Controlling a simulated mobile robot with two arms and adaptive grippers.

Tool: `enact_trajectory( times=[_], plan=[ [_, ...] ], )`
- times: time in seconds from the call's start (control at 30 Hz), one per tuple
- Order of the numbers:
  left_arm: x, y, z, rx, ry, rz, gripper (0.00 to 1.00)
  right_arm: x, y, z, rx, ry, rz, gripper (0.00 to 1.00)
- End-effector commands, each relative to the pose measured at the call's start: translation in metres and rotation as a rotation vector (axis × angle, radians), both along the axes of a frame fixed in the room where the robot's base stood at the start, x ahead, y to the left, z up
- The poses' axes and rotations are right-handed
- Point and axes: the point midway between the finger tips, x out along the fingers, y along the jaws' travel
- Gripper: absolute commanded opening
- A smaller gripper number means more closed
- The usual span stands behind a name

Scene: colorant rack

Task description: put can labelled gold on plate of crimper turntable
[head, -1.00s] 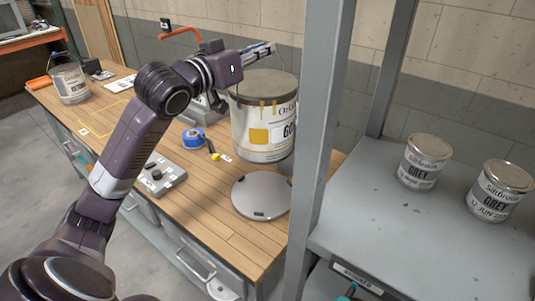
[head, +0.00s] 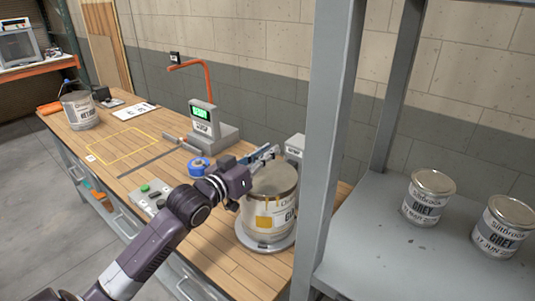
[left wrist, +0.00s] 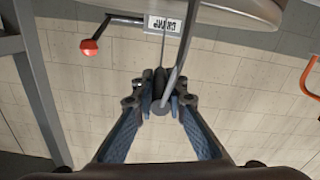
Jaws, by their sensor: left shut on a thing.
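The can labelled gold (head: 268,205) is a large white tin with a gold square on its label and drips at the rim. It stands upright over the round grey plate of the crimper turntable (head: 246,239) and looks to be down on it; I cannot tell for sure whether they touch. My left gripper (head: 268,154) is above the can, shut on its wire handle. In the left wrist view the gripper (left wrist: 160,103) closes on the handle's grip, and the can's pale rim (left wrist: 215,8) shows at the top. My right gripper is out of view.
The crimper (head: 296,146) stands behind the can. A grey shelf post (head: 322,150) rises close to its right, and two grey-labelled cans (head: 428,197) stand on the shelf. A scale (head: 212,128), blue tape (head: 199,166) and a button box (head: 152,197) are to the left.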

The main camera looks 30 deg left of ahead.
Motion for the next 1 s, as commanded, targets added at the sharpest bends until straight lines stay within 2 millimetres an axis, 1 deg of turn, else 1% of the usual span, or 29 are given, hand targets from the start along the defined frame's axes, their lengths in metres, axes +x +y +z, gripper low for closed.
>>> enact_trajectory(
  times=[0.1, 0.37, 0.4, 0.53, 0.57, 0.87, 1.0],
  plan=[
    [0.000, 0.000, -0.006, 0.001, -0.004, 0.000, 0.00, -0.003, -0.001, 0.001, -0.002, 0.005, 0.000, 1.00],
    [0.000, 0.000, -0.006, 0.001, -0.004, 0.000, 0.00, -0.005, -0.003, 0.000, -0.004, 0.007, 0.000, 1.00],
    [0.000, 0.000, -0.008, 0.000, -0.001, -0.001, 0.14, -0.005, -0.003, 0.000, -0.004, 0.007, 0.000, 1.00],
    [0.000, 0.000, -0.008, 0.000, -0.001, -0.001, 0.29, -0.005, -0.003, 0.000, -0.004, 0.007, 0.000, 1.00],
    [0.000, 0.000, -0.008, 0.000, -0.001, 0.000, 0.30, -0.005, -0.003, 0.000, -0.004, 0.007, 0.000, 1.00],
    [-0.001, 0.000, -0.007, 0.000, -0.001, 0.000, 0.30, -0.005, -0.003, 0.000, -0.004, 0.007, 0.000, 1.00],
    [-0.011, 0.001, -0.009, 0.000, 0.000, 0.001, 0.30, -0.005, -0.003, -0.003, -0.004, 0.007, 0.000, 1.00]
  ],
)
